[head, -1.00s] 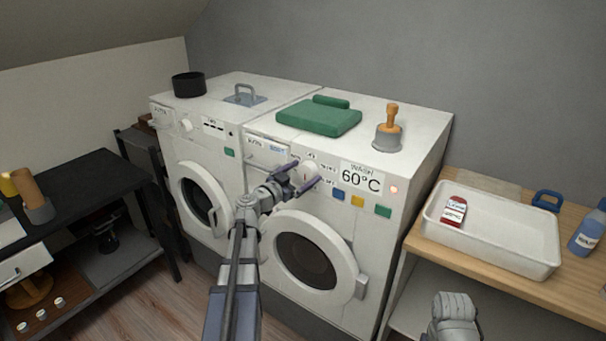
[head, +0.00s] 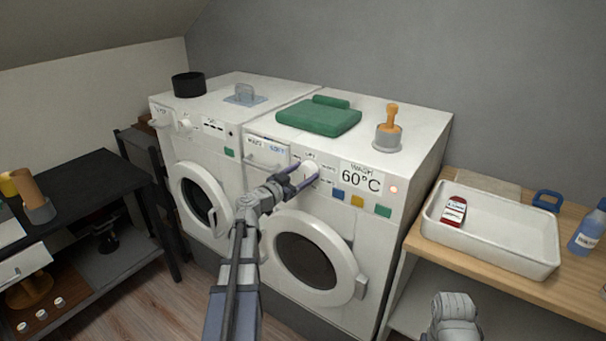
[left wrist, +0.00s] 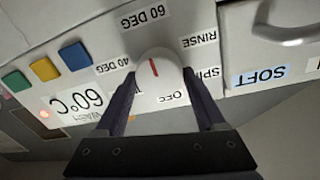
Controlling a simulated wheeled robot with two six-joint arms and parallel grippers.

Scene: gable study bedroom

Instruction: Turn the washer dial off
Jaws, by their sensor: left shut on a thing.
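The white washer dial (head: 311,171) is on the front panel of the right-hand machine (head: 395,125). In the left wrist view, the dial (left wrist: 156,78) has a red mark pointing to the 60 DEG label (left wrist: 146,17). The OFF label (left wrist: 172,97) is on the opposite side of the dial. My left gripper (head: 303,173) is shut on the dial, with one finger on each side in the left wrist view (left wrist: 160,82). The display (head: 360,178) reads WASH 60°C, and a red light (head: 394,189) glows beside it. My right gripper is not visible.
Blue, yellow and green buttons (head: 358,201) sit under the display. The detergent drawer (head: 266,152) is left of the dial, and the round door (head: 308,255) is below. A white tray (head: 500,245) stands on the wooden table at the right.

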